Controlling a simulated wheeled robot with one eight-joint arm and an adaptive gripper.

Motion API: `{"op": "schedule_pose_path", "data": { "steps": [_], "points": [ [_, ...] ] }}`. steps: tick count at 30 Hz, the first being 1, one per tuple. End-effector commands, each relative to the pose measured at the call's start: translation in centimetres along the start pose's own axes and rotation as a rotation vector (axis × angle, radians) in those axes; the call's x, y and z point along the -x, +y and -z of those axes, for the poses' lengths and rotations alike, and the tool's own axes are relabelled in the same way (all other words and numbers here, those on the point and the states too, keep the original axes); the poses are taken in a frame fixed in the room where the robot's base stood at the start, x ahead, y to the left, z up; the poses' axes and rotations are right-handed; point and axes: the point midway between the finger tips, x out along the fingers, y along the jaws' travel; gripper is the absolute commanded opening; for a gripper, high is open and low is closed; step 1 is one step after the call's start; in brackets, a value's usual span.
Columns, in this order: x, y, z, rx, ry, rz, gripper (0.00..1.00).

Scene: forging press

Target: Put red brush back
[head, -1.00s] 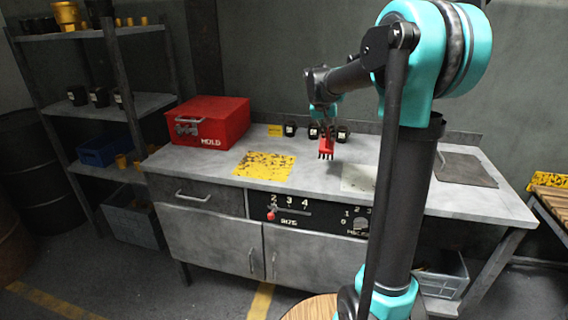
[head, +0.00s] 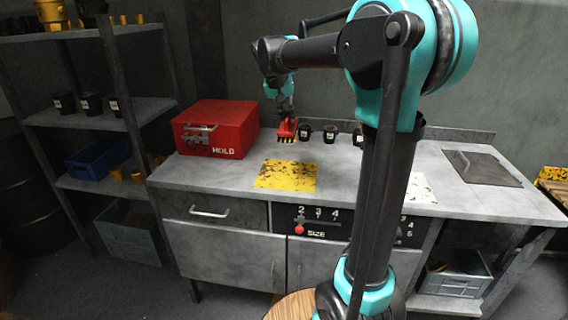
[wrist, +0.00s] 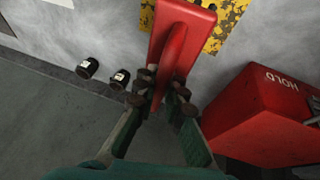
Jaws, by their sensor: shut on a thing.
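The red brush (head: 288,127) is in my gripper (head: 287,113), near the back of the grey workbench, between the red box and the black cups. Dark bristles point down, with a little yellow showing at them. I cannot tell whether the bristles touch the bench. In the wrist view, the red brush (wrist: 176,40) extends forward from my gripper (wrist: 160,92), whose two fingers are closed on its narrow end. A small yellow label at the back of the bench is mostly hidden behind the brush.
The red "HOLD" box (head: 215,128) stands close left of the brush. Several small black cups (head: 330,136) stand to its right. A worn yellow mat (head: 285,176) lies flat in front. A dark plate with a handle (head: 481,167) lies at the bench's right.

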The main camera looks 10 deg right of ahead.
Motion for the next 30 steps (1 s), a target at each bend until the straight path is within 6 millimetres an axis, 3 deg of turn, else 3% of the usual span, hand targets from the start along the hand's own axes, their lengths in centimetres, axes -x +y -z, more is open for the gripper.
{"op": "schedule_pose_path", "data": {
  "steps": [12,30],
  "points": [
    [-9.1,-2.0,-3.7,0.001,0.001,0.0,0.0],
    [-14.8,-3.2,-6.1,0.001,0.001,0.0,0.0]
  ]
}}
